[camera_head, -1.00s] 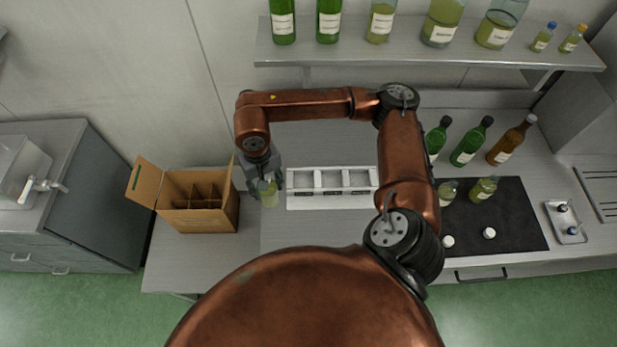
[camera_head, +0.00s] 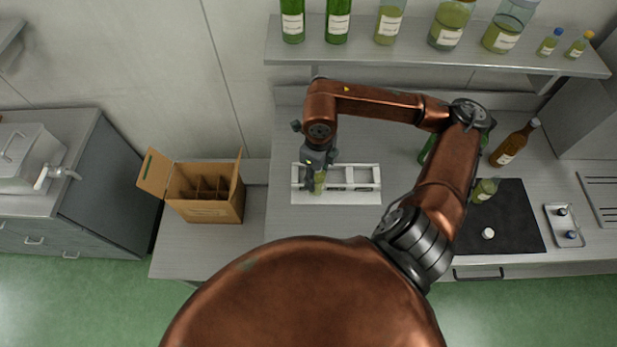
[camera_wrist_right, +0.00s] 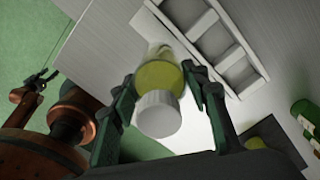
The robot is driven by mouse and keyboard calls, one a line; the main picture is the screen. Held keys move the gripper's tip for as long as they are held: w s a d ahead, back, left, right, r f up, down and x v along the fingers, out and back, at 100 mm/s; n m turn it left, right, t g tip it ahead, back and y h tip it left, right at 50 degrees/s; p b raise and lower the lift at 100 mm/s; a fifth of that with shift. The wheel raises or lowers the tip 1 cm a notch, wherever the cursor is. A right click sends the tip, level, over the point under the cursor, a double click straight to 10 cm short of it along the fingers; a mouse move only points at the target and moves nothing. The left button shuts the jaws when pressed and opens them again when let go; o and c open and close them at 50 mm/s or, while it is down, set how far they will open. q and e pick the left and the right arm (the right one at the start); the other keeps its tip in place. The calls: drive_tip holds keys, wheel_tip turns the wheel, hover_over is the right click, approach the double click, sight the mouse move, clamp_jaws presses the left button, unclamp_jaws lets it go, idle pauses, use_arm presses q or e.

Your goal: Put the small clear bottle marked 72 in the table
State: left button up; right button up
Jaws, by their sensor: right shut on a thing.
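My right gripper (camera_head: 316,182) is shut on a small clear bottle (camera_head: 320,177) of yellow-green liquid. In the wrist view the bottle (camera_wrist_right: 160,74) sits between the two fingers (camera_wrist_right: 163,100), its white cap (camera_wrist_right: 158,114) towards the camera. No number is readable on it. In the head view the bottle is over the left part of a white rack (camera_head: 362,198); I cannot tell whether it touches it. The rack (camera_wrist_right: 222,50) is right of the bottle in the wrist view. My left gripper (camera_wrist_right: 37,83) shows small at the wrist view's left edge; its opening is unclear.
An open divided carton (camera_head: 212,213) stands left of the rack on the grey worktop (camera_head: 240,240). At right, a dark mat (camera_head: 515,220) holds a small bottle (camera_head: 484,191) and a white cap (camera_head: 488,233). A brown bottle (camera_head: 510,148) stands behind. Several bottles line the shelf (camera_head: 420,58).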

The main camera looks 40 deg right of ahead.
drive_tip(key=s+d+r+m+p, duration=0.25)
drive_tip(key=s+d+m, duration=0.25)
drive_tip(key=m, duration=1.2)
drive_tip(key=w+f+p, duration=0.1)
drive_tip(key=w+f, duration=0.3)
drive_tip(key=w+a+f+p, duration=0.1)
drive_tip(key=w+f, duration=0.3)
drive_tip(key=w, duration=0.1)
drive_tip(key=w+f+p, duration=0.1)
drive_tip(key=w+f, duration=0.2)
drive_tip(key=w, duration=0.1)
drive_tip(key=shift+w+a+f, duration=0.2)
drive_tip(key=shift+w+f, duration=0.05)
drive_tip(key=shift+f, duration=0.15)
use_arm(q)
wheel_tip(320, 180, up, 6)
drive_tip(key=shift+s+a+f, duration=0.1)
drive_tip(key=shift+s+f, duration=0.05)
drive_tip(key=shift+f, duration=0.1)
use_arm(e)
drive_tip(key=shift+f, duration=0.2)
use_arm(q)
drive_tip(key=shift+f, duration=0.1)
use_arm(e)
drive_tip(key=shift+f, duration=0.1)
drive_tip(key=o, duration=1.5)
